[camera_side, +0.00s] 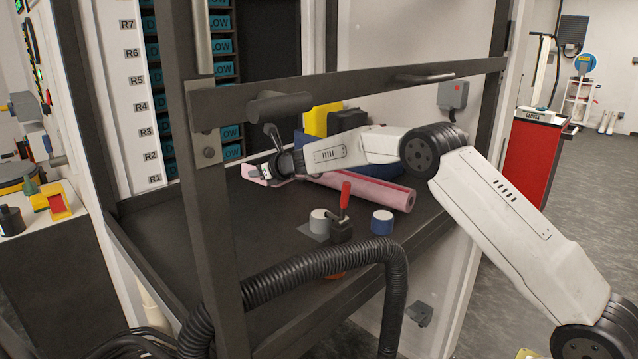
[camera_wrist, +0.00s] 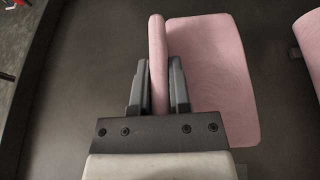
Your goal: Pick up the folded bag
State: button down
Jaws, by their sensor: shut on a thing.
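The folded bag is pink and lies on the dark bench; in the wrist view its flat part (camera_wrist: 222,75) spreads to the right of my gripper (camera_wrist: 158,75). A raised pink fold stands between my two fingers, and they are closed on it. In the side view the bag (camera_side: 256,177) shows as a small pink strip below my gripper (camera_side: 272,168), mostly hidden by the gripper and wrist. I cannot tell whether the bag is clear of the bench surface.
A pink roll (camera_side: 385,193) lies to the right of the bag. A yellow box (camera_side: 320,119) stands behind my arm. A red-handled clamp (camera_side: 344,205), a grey cylinder (camera_side: 320,221) and a blue-and-white roll (camera_side: 382,222) are nearer the front. A dark frame bar (camera_side: 350,88) crosses above.

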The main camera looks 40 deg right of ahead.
jog(key=shift+a, duration=1.3)
jog(key=shift+s, duration=0.1)
jog(key=s+a+n+g+y, duration=0.2)
jog(key=s+a+n+y, duration=0.1)
jog(key=s, duration=1)
jog(key=s+a+r+n+g+y, duration=0.1)
jog(key=s+a+n+y, duration=0.2)
jog(key=s, duration=1)
jog(key=shift+s+a+r+n+g+y, duration=0.2)
jog(key=shift+a+r+n+g+y, duration=0.15)
jog(key=shift+n+y, duration=0.65)
jog(key=shift+w, duration=0.1)
